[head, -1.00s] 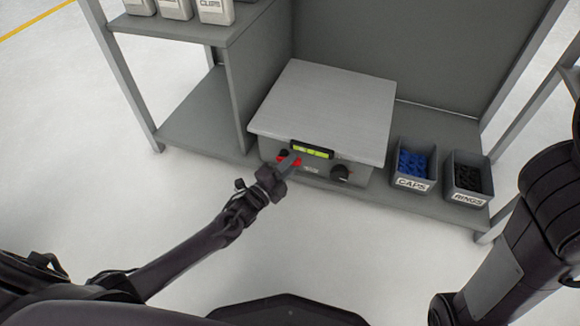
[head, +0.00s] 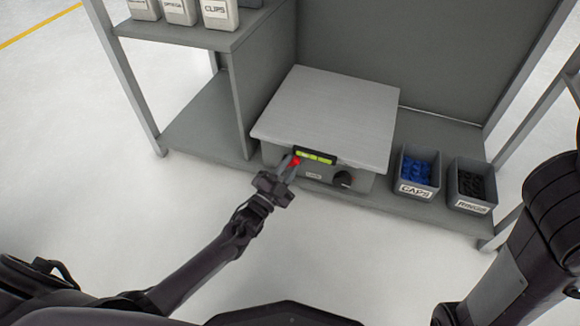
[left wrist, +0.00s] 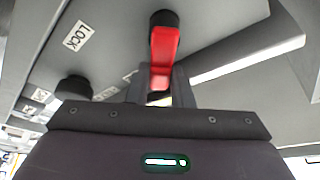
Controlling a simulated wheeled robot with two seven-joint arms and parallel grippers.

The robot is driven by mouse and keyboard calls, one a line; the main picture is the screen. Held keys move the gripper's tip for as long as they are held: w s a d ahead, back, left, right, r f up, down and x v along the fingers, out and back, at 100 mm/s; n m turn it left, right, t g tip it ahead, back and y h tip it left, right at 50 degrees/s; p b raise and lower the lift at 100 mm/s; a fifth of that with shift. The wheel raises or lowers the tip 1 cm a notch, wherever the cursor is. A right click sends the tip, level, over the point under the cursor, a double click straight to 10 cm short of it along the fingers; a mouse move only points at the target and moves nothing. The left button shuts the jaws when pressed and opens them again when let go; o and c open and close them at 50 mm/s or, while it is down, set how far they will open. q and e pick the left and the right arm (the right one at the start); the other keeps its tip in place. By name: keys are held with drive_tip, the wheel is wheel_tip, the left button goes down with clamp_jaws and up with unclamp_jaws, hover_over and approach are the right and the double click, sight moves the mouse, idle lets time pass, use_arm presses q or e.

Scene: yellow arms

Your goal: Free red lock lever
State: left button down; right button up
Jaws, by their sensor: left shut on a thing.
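The red lock lever (left wrist: 164,45) hangs from a black round pivot on the front of a grey scale-like device (head: 318,173). In the left wrist view its free end lies between the two fingers of my left gripper (left wrist: 161,83), which is shut on it. In the head view the gripper (head: 288,165) reaches the left part of the device's front, with a bit of the red lever (head: 295,161) showing at its fingertips. A LOCK label (left wrist: 78,36) is beside the lever. My right gripper is out of view; only its arm shows at the right.
A black knob (head: 343,179) sits right of the lit display (head: 314,157) on the device's front. Bins of blue caps (head: 417,187) and dark rings (head: 471,198) stand on the shelf at right. Open floor lies in front.

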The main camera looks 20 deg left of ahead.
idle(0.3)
use_arm(q)
drive_tip(key=c, duration=1.3)
unclamp_jaws()
drive_tip(key=shift+s+a, duration=0.15)
drive_tip(key=shift+s, duration=0.1)
drive_tip(key=p+v, duration=0.3)
drive_tip(key=v, duration=0.4)
drive_tip(key=shift+s+f, duration=0.1)
